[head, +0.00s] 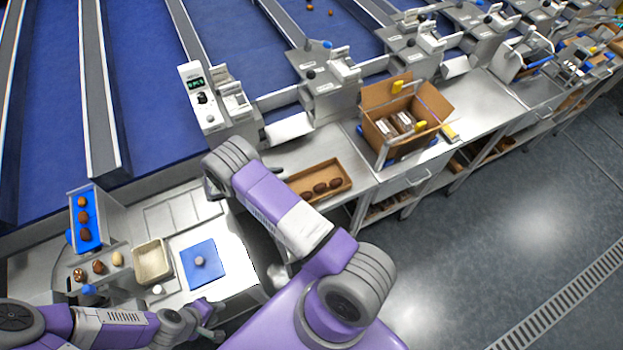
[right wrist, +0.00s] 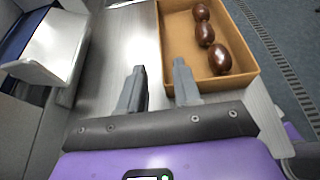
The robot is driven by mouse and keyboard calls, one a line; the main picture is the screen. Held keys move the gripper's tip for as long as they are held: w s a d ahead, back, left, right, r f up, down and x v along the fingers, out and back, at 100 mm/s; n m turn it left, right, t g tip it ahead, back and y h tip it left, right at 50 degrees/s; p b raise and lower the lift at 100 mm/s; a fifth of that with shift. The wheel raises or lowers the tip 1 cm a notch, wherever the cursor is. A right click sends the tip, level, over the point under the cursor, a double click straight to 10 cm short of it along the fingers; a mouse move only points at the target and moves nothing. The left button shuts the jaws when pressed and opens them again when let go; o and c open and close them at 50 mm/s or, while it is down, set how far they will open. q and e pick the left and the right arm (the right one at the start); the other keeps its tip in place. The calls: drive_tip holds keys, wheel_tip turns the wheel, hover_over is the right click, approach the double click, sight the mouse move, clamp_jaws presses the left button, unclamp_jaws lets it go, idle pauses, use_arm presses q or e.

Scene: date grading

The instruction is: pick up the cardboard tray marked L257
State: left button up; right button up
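The shallow brown cardboard tray (head: 318,176) lies on the metal bench and holds three dark dates in a row. It also shows at the top right of the right wrist view (right wrist: 183,40). No L257 marking is readable. My right gripper (right wrist: 158,85) is open, with its fingers apart near the tray's left wall and near corner; one finger overlaps the tray and the other shows over bare bench. I cannot tell whether they touch it. In the head view its fingers are mostly hidden by my wrist. My left gripper (head: 211,322) is low at the left, away from the tray.
An open cardboard box (head: 372,98) with packages stands right of the tray. A blue mat (head: 197,276), a cream bowl (head: 152,262) and a blue chute (head: 86,238) with dates are at the left. Grading machines line the back. Open floor (head: 520,220) lies right.

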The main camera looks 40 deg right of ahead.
drive_tip(key=p+x, duration=0.1)
drive_tip(key=x, duration=0.5)
drive_tip(key=shift+s+f, duration=0.1)
drive_tip(key=shift+f, duration=0.05)
clamp_jaws()
